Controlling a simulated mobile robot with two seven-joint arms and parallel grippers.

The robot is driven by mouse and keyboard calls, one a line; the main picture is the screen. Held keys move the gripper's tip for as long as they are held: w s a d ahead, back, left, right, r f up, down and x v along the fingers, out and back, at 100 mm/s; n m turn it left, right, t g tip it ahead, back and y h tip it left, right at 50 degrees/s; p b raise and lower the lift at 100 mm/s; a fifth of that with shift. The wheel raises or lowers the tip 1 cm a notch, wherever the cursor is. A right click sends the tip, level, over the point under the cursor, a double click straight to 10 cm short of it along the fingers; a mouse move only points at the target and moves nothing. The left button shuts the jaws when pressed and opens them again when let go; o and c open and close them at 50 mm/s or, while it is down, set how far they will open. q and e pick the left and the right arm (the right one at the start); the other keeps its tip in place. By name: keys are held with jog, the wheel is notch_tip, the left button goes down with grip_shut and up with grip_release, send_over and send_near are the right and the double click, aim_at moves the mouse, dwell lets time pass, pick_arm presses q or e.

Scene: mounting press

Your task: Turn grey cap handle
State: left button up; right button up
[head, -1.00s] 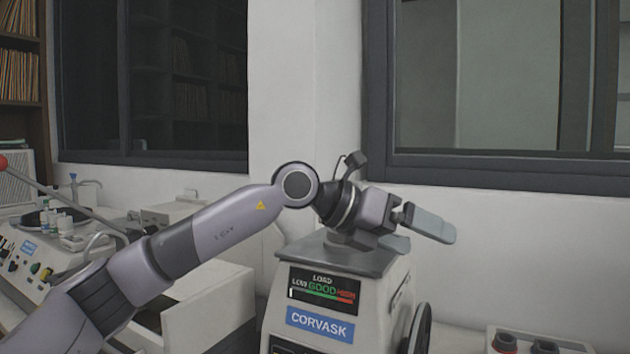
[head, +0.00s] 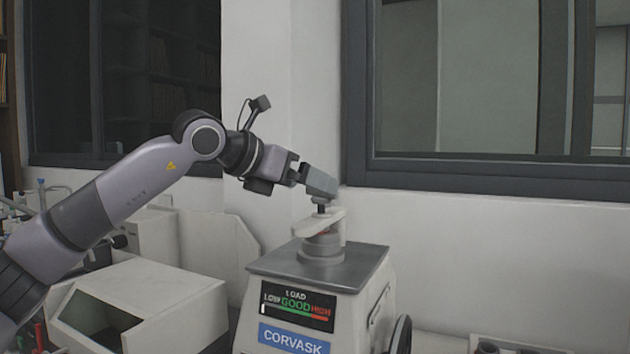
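The press (head: 300,300) stands in the middle, with a CORVASK label and a load display on its front. On its grey top plate (head: 285,262) sits a round cap (head: 322,245) with a pale grey handle (head: 318,222) lying across it. A small dark knob (head: 321,207) stands up from the handle. My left gripper (head: 318,184) is just above the knob, pointing right and down. One finger shows clearly and the other is hidden, so its opening is unclear. I cannot tell whether it touches the knob. My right gripper is out of view.
A white box with an open front (head: 130,300) stands left of the press. A dark wheel (head: 400,335) is on the press's right side. A tray with dark round items (head: 490,346) is at the lower right. The wall and window are behind.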

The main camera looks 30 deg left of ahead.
aim_at(318, 198)
pick_arm(q)
jog(key=shift+p+x, duration=0.3)
jog(key=shift+x, duration=1.2)
jog(key=c, duration=0.9)
jog(key=shift+f+b, duration=0.15)
jog(key=shift+b, duration=0.25)
jog(key=n+y+b, duration=0.1)
jog(key=y+b, duration=0.1)
jog(key=n+y+b, duration=0.1)
jog(key=n+b, duration=0.1)
jog(key=b, duration=0.1)
jog(key=shift+d+f+t+y, duration=0.15)
jog(key=shift+d+t+y, duration=0.15)
jog(key=shift+d+y, duration=0.1)
jog(key=shift+n+y+b, duration=0.6)
jog(key=shift+n+y, duration=0.2)
jog(key=shift+r, duration=0.25)
